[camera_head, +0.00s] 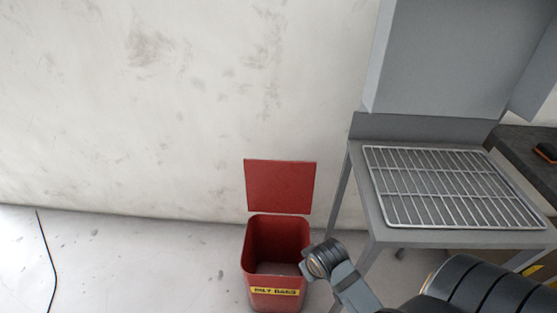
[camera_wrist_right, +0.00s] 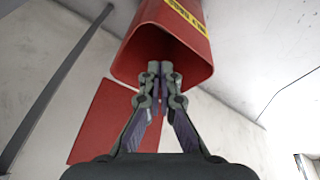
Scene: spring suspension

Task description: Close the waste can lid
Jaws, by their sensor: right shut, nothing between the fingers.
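The red waste can (camera_head: 250,248) stands on the floor against the wall, with a yellow label on its front. Its mouth is open. The red lid (camera_head: 280,187) stands upright behind the mouth. In the right wrist view the can (camera_wrist_right: 150,22) is at the top, and the lid (camera_wrist_right: 98,120) shows below left, partly behind a finger. My right gripper (camera_wrist_right: 160,68) is shut and empty, its tips overlapping the can's mouth in the picture. I cannot tell if they touch it. My right arm comes in from the lower right in the head view. My left gripper is out of view.
A grey metal table (camera_head: 365,205) with a wire rack (camera_head: 455,186) stands right of the can, its legs near my right arm. A dark counter (camera_head: 530,165) is at the far right. The floor (camera_head: 130,260) left of the can is mostly clear.

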